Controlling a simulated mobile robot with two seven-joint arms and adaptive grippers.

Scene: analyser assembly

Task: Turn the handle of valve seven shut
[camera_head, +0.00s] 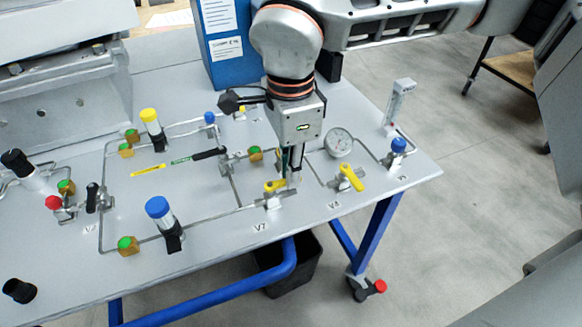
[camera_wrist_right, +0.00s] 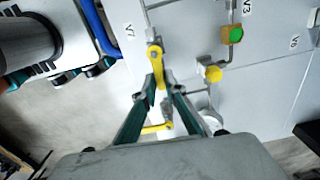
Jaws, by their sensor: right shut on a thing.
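Valve seven, beside the V7 label (camera_head: 260,227), has a yellow lever handle (camera_head: 274,186) on the pipe near the table's front edge. My right gripper (camera_head: 291,178) reaches down from above and is shut on this handle, hiding its right end in the head view. In the right wrist view the yellow handle (camera_wrist_right: 155,58) runs in between the fingertips (camera_wrist_right: 165,88) of my right gripper. The handle looks roughly in line with its pipe; its exact angle is hard to tell. My left gripper is not in view.
Another yellow lever (camera_head: 350,178) stands close on the right, with a round gauge (camera_head: 338,142) behind it. A black lever (camera_head: 208,154) and a blue-capped post (camera_head: 159,208) stand to the left. A blue binder (camera_head: 228,60) stands behind the arm. The table's front edge is clear.

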